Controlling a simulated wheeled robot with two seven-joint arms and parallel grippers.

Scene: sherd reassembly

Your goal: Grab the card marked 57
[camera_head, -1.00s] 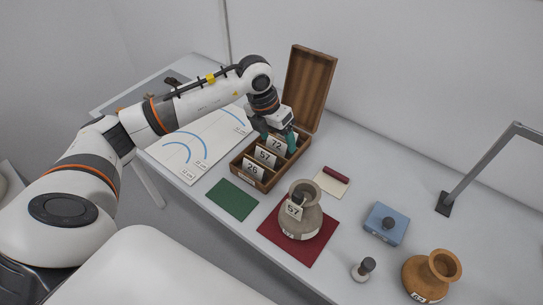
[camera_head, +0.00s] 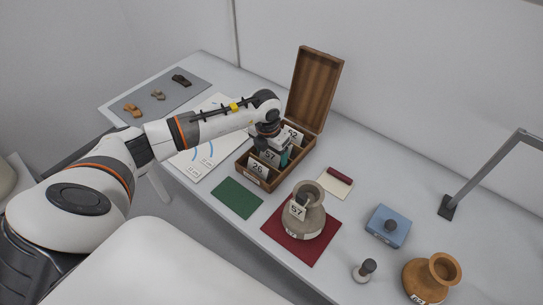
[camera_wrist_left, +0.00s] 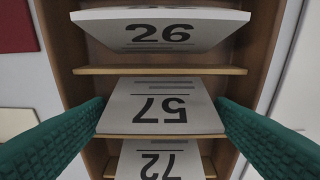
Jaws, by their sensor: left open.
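The card marked 57 (camera_head: 269,155) stands in the wooden card box (camera_head: 243,165), between the cards marked 26 (camera_head: 258,168) and 72. In the left wrist view the card 57 (camera_wrist_left: 160,107) lies between my open left gripper's (camera_wrist_left: 160,118) two teal fingers, one at each side. The card 26 (camera_wrist_left: 163,27) and the card 72 (camera_wrist_left: 160,160) show before and behind it. In the head view my left gripper (camera_head: 276,152) is down at the box and hides part of the cards. My right gripper is not in view.
The box's raised lid (camera_head: 315,90) stands behind. A grey-brown pot (camera_head: 308,222) with a 57 tag stands on a red mat (camera_head: 290,249). A green mat (camera_head: 238,198) lies in front of the box. A blue box (camera_head: 388,226) and an orange pot (camera_head: 425,280) are at right.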

